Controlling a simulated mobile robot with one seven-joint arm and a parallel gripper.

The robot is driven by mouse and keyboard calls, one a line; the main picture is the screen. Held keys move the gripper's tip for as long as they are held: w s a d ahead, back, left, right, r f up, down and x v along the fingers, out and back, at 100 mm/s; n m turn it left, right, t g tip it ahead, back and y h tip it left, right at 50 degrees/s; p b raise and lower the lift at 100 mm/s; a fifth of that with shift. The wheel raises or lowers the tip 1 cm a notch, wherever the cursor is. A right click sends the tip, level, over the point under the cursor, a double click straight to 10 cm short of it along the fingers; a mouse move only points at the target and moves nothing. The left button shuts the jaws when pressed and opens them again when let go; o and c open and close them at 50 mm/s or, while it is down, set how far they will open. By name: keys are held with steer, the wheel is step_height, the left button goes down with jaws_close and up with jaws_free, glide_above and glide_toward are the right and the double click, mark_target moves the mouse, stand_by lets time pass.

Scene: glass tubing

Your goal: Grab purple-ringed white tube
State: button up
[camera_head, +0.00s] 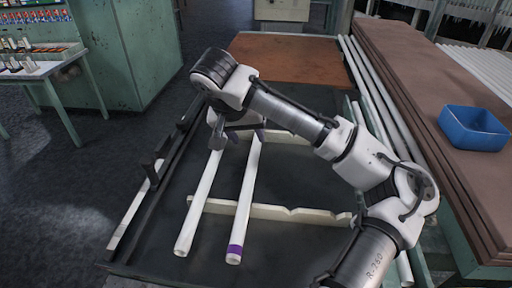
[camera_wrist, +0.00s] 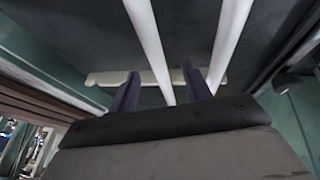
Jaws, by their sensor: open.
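The purple-ringed white tube (camera_head: 245,200) lies on the dark table in the head view, its purple band near the close end. A second white tube (camera_head: 202,200) without a visible band lies to its left, roughly parallel. My gripper (camera_head: 247,137) is open above the far part of the tubes. In the wrist view my fingers (camera_wrist: 162,86) are apart, with one white tube (camera_wrist: 149,40) passing between them in the picture and another tube (camera_wrist: 229,40) to the right. The purple band is not visible there. I cannot tell the height gap between fingertips and tube.
Notched pale supports (camera_head: 285,213) lie crosswise under the tubes. A dark rail (camera_head: 165,180) borders the table's left side. Brown planks (camera_head: 440,130) carrying a blue bin (camera_head: 473,128) and long white pipes (camera_head: 368,85) are at right. Bare table lies right of the tubes.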

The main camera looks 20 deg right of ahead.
mark_target(255, 145)
steer(key=x, duration=0.2)
steer(key=p+x, duration=0.1)
steer(key=x, duration=0.2)
steer(key=shift+d, duration=0.25)
steer(key=shift+r, duration=0.1)
steer(key=shift+c, duration=0.4)
jaws_close()
